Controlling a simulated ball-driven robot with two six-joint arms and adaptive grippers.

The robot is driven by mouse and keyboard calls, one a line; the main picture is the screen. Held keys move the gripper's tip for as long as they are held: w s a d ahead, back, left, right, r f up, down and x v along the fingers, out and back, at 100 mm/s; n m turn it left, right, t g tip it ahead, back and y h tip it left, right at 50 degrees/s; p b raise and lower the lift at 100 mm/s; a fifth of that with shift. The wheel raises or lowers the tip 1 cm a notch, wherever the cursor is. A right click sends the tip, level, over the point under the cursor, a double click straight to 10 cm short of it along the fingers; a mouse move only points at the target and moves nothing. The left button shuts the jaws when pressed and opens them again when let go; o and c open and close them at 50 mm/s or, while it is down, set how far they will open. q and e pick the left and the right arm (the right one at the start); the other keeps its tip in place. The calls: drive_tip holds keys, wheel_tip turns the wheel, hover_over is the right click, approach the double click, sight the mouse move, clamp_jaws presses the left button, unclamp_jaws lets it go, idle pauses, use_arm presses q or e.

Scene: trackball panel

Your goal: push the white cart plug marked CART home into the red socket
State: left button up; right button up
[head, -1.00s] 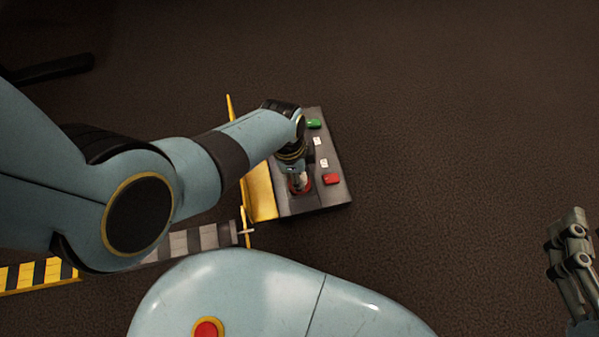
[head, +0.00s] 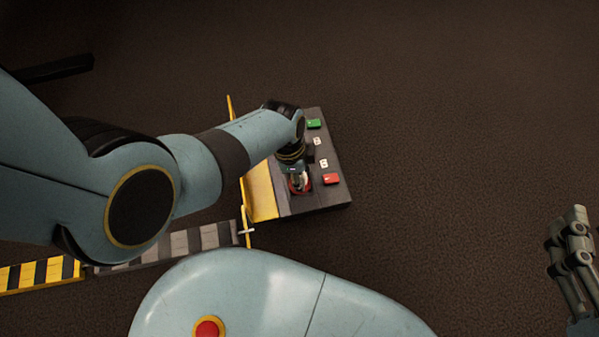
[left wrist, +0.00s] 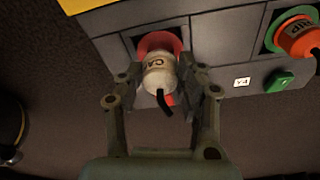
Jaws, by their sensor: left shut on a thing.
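The white cart plug (left wrist: 158,76), with the letters "CA" showing and a black cable, is between the fingers of my left gripper (left wrist: 162,90) in the left wrist view. My left gripper is shut on it. The plug's front end overlaps the red socket (left wrist: 153,42); how deep it sits is hidden. In the head view, my left gripper (head: 298,174) is over the panel, with a bit of the plug (head: 302,183) showing at the red socket ring (head: 293,189). My right gripper (head: 570,225) hangs at the far right, away from the panel.
The grey panel (head: 335,191) has a red button (head: 331,179), a green button (head: 314,123) and white labels. An orange plug (left wrist: 300,38) sits at a green socket (left wrist: 275,30). A yellow plate (head: 259,193) and striped barrier (head: 190,241) lie left. Floor right is clear.

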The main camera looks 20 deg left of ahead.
idle(0.5)
use_arm(q)
drive_tip(key=shift+f, duration=0.2)
drive_tip(key=shift+f+b, duration=0.3)
drive_tip(key=shift+f, duration=0.05)
drive_tip(key=shift+f+b, duration=0.5)
drive_tip(key=shift+f, duration=0.1)
drive_tip(key=o, duration=1.2)
drive_tip(key=shift+r, duration=0.1)
